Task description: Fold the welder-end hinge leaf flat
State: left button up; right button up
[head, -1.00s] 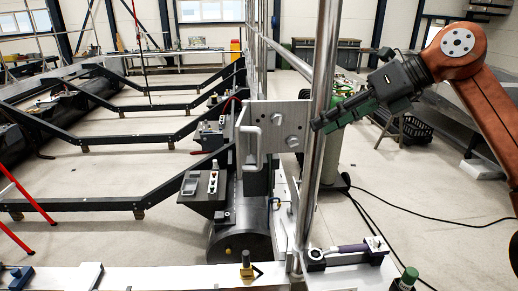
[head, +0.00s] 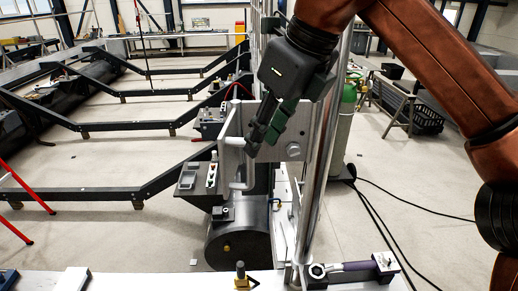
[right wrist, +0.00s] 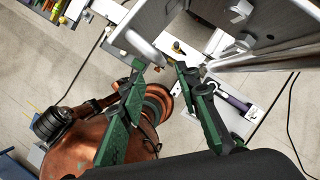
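The hinge leaf (head: 296,168) is a grey metal plate standing upright beside the vertical steel post, with bolt heads on its face. A pale C-shaped handle (head: 240,186) stands out from its left edge. My right gripper (head: 254,146) is in front of the leaf, pointing down with its fingertips close to the handle, and hides part of both. In the right wrist view, my right gripper (right wrist: 160,68) has its green fingers apart. The handle (right wrist: 145,45) lies just beyond and between the fingertips; I cannot tell whether they touch. My left gripper is out of view.
The steel post (head: 320,165) rises close to the right of the leaf. A ratchet wrench with a purple handle (head: 350,267) lies on the white ledge in front. A control box (head: 194,178) stands to the left, and a green gas cylinder (head: 340,130) stands behind the post.

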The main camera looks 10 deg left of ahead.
aim_at(252, 161)
jog(key=x, duration=0.6)
jog(key=shift+a+f+p, duration=0.15)
jog(key=shift+a+p, duration=0.1)
jog(key=shift+p, duration=0.05)
jog(key=shift+w+a+f, duration=0.25)
jog(key=shift+w+f, duration=0.15)
jog(key=shift+f, duration=0.35)
jog(key=shift+a+f, duration=0.15)
jog(key=shift+f, duration=0.05)
jog(key=shift+s, duration=0.15)
jog(key=c, duration=0.5)
jog(key=shift+c, duration=1.3)
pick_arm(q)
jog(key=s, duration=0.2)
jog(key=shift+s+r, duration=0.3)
pick_arm(e)
grip_shut()
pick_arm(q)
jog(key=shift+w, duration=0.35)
